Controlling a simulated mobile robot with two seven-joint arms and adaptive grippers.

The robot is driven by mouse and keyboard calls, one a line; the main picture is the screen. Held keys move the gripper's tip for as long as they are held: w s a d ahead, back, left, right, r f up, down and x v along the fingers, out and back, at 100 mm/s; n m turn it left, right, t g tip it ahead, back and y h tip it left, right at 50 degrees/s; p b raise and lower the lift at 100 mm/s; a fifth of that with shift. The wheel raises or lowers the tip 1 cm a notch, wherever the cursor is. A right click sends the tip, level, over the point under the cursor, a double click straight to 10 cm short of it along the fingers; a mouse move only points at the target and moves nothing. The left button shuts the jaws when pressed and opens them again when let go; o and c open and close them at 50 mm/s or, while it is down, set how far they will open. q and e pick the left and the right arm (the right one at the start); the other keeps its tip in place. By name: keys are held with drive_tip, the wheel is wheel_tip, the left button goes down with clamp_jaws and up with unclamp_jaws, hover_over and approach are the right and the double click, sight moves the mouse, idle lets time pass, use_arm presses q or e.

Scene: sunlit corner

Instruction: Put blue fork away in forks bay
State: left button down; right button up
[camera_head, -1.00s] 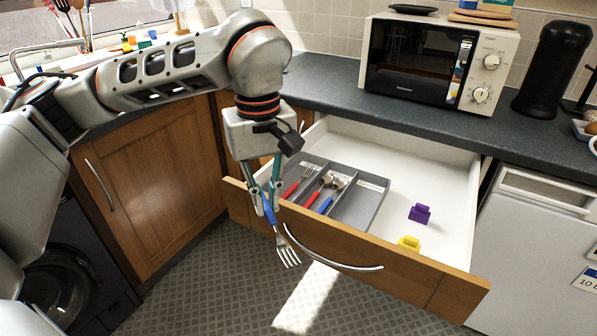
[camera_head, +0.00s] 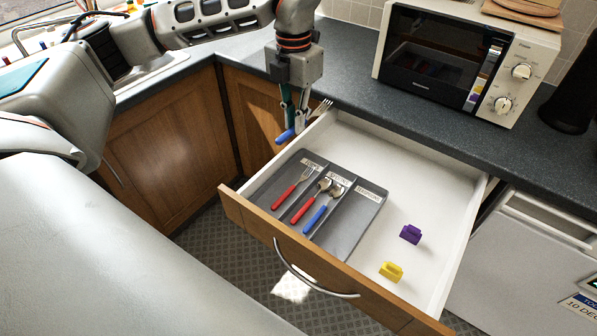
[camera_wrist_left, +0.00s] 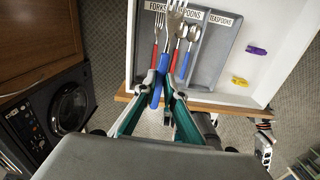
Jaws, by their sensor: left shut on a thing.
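My left gripper (camera_head: 292,122) is shut on the blue fork, above the drawer's back left corner. The fork's blue handle (camera_head: 285,136) points down left and its metal tines (camera_head: 321,107) point up right. In the left wrist view the fork (camera_wrist_left: 156,92) lies across the fingertips, tines towards the tray. The grey cutlery tray (camera_head: 345,240) is in the open drawer. Its left bay, labelled FORKS (camera_wrist_left: 155,6), holds a red-handled fork (camera_head: 291,190). The middle bay holds a red-handled spoon (camera_head: 308,203) and a blue-handled spoon (camera_head: 320,212). The right bay, labelled TEASPOONS, looks empty.
The dark counter (camera_head: 440,120) lies behind, bearing a microwave (camera_head: 440,60). Wooden cupboards (camera_head: 165,150) stand left.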

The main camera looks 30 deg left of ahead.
use_arm(q)
drive_tip(key=shift+w+f, duration=0.1)
drive_tip(key=shift+f, duration=0.05)
drive_tip(key=shift+n, duration=0.3)
wheel_tip(320, 180, down, 20)
drive_tip(key=shift+r, duration=0.1)
drive_tip(key=shift+f, duration=0.45)
drive_tip(key=c, duration=2.3)
unclamp_jaws()
drive_tip(key=shift+o, duration=1)
